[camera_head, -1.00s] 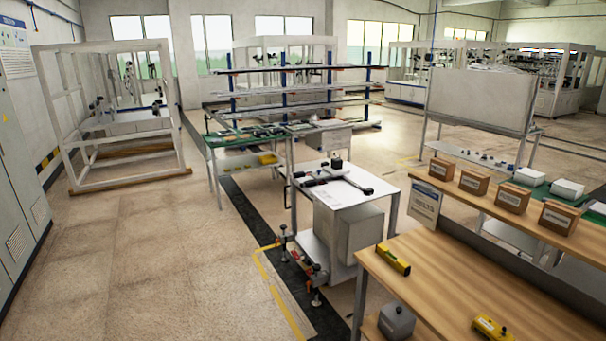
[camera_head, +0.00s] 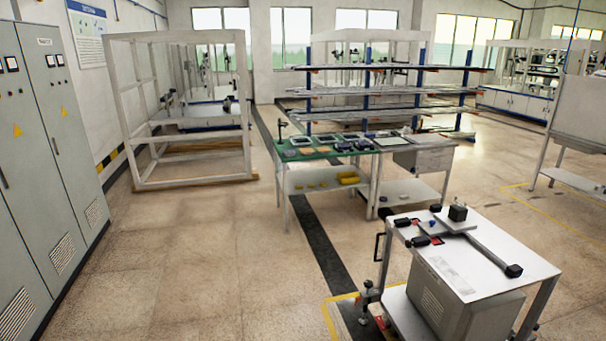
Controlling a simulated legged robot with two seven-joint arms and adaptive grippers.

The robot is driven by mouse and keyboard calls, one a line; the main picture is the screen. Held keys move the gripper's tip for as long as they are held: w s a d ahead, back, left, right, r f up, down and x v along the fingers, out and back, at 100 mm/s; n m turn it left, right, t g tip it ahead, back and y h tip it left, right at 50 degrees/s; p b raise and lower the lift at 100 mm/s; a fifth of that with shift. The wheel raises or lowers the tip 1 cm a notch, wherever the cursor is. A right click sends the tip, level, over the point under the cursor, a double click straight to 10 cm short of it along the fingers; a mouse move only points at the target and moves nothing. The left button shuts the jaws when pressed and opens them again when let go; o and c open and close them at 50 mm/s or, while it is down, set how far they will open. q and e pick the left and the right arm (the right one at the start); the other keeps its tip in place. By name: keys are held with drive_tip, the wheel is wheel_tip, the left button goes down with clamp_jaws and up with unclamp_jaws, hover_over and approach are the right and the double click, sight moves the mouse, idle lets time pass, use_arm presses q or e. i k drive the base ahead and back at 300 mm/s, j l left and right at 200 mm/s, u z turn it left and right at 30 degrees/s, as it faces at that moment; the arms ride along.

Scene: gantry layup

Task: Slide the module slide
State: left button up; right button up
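A white-topped cart (camera_head: 512,254) stands at the lower right. On its top lies a slide assembly: a small plate (camera_head: 447,222) with a black block (camera_head: 458,212) on it, and a dark rail (camera_head: 493,249) running toward the front right to a black end piece (camera_head: 514,271). I cannot tell for sure whether this is the module slide. Neither of my grippers is in view.
A green-topped bench (camera_head: 300,155) with several small parts stands in the middle, beside a grey table (camera_head: 425,153). A rack of long bars (camera_head: 367,93) is behind. A white frame (camera_head: 187,183) and grey cabinets (camera_head: 60,160) stand left. The floor (camera_head: 215,250) between is clear.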

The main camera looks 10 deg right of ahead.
sight(456, 221)
drive_tip(key=i+z, duration=0.1)
drive_tip(key=i, duration=0.6)
drive_tip(key=i+j+z, duration=0.1)
drive_tip(key=i, duration=0.6)
drive_tip(key=i+j, duration=0.25)
drive_tip(key=i, duration=0.45)
drive_tip(key=l+z, duration=0.05)
